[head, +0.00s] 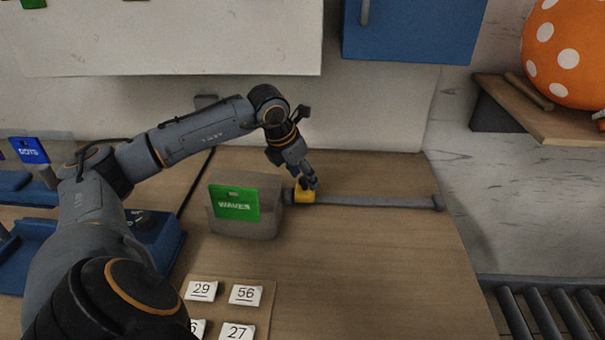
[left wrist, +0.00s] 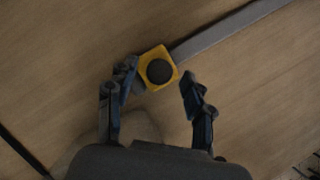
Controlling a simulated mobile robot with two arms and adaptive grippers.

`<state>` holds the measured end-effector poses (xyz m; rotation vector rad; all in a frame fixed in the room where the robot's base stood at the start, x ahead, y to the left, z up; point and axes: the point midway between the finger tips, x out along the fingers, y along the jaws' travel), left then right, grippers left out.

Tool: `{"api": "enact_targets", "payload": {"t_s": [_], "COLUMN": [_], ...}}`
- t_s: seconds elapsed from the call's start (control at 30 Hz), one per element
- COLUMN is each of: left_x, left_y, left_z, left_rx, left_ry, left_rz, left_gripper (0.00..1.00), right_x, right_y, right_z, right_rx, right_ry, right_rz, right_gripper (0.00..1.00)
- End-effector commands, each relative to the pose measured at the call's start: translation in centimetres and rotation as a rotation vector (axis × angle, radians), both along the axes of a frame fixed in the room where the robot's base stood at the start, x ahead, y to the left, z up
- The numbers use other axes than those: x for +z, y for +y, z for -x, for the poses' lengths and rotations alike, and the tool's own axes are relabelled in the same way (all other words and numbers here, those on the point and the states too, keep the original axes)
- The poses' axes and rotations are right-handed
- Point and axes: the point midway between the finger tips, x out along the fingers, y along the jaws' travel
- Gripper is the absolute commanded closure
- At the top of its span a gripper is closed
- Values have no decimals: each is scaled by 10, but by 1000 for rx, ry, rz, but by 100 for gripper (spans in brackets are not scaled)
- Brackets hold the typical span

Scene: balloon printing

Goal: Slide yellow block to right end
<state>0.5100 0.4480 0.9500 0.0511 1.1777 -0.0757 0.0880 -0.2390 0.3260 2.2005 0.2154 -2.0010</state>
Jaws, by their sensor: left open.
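The yellow block (head: 304,196) sits at the left end of a grey rail (head: 375,202) on the wooden table. In the left wrist view the yellow block (left wrist: 148,54) has a round black knob on top, and the rail (left wrist: 225,32) runs off to the upper right. My left gripper (head: 309,184) is over the block, pointing down. In the left wrist view its fingers (left wrist: 160,88) are open, one on each side near the block. The left finger looks close to the block; I cannot tell if it touches. My right gripper is not in view.
A grey box with a green WAVES label (head: 234,203) stands just left of the rail. Number cards (head: 246,295) lie on a board in front. The table right of the block is clear along the rail. A roller conveyor (head: 545,312) is at the lower right.

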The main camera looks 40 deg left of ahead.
Motion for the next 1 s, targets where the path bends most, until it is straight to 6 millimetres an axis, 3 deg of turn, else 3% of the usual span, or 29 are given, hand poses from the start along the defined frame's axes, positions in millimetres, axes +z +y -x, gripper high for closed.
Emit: {"api": "enact_targets", "payload": {"t_s": [0.33, 0.5, 0.6, 0.87, 1.0], "left_x": [-3, -3, -3, -3, -1], "left_y": [0, 0, 0, -2, -12], "left_z": [-1, -1, -1, -3, -11], "left_rx": [0, 0, 0, 0, -2], "left_ry": [-1, -1, -1, -1, -3], "left_rz": [-1, -1, -1, 1, 5], "left_gripper": [50, 85, 100, 100, 100], "right_x": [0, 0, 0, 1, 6], "right_y": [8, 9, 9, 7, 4], "right_z": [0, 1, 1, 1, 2], "right_rx": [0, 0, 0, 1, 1], "right_ry": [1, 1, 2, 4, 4], "right_rz": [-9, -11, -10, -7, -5], "right_gripper": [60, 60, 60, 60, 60]}}
